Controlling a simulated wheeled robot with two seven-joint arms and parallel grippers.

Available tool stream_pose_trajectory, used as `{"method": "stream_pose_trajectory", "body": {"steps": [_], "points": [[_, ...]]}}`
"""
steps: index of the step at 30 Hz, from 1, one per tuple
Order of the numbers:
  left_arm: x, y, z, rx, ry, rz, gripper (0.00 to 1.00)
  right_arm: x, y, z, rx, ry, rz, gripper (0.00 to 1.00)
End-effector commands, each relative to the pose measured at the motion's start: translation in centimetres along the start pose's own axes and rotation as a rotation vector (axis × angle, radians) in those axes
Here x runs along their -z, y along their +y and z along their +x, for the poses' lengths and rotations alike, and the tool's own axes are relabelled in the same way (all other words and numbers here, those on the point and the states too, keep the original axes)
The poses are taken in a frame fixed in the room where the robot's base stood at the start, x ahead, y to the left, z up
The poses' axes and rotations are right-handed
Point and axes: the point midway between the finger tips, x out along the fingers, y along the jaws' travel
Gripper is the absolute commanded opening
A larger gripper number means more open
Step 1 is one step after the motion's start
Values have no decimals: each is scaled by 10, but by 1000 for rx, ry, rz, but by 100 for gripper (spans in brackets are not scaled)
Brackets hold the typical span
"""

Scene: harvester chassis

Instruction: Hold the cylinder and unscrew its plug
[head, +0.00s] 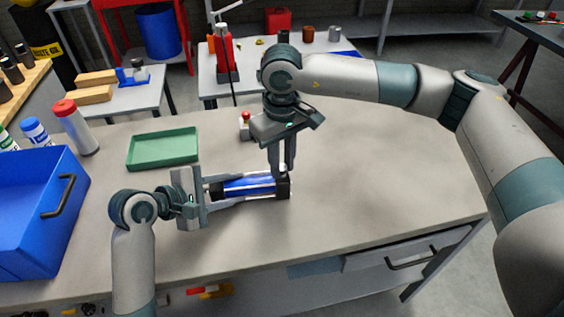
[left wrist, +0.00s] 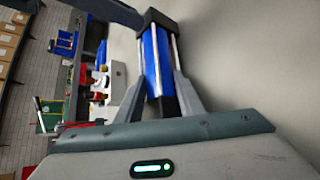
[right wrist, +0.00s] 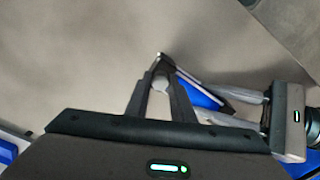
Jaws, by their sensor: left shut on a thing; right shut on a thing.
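The cylinder (head: 250,187) is blue with black end blocks and silver rods. It lies along the table, and the left wrist view also shows it (left wrist: 157,60). My left gripper (head: 240,190) comes from the left, and its two fingers are shut on the cylinder's sides. My right gripper (head: 283,173) points down at the cylinder's right end block. In the right wrist view its fingertips (right wrist: 161,80) are close together at that end. The plug is mostly hidden between them, so its thread and seating cannot be seen.
An empty green tray (head: 163,149) lies behind and left of the cylinder. A blue bin (head: 38,215) and a red-capped bottle (head: 76,128) stand at the left. A small red-button box (head: 245,126) stands behind my right gripper. The tabletop (head: 390,190) right of the cylinder is clear.

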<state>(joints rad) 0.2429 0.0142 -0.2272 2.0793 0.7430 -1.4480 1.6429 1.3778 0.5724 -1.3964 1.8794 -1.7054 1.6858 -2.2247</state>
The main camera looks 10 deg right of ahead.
Motion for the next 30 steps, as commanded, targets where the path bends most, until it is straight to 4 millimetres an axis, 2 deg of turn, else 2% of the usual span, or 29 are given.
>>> {"method": "stream_pose_trajectory", "body": {"steps": [21, 30], "points": [[1, -1, 0, 2, 2, 0, 0, 0, 0, -20, 0, 1, 0, 0], [1, -1, 0, 2, 2, 0, 0, 0, 0, -22, 0, 1, 0, 0]]}}
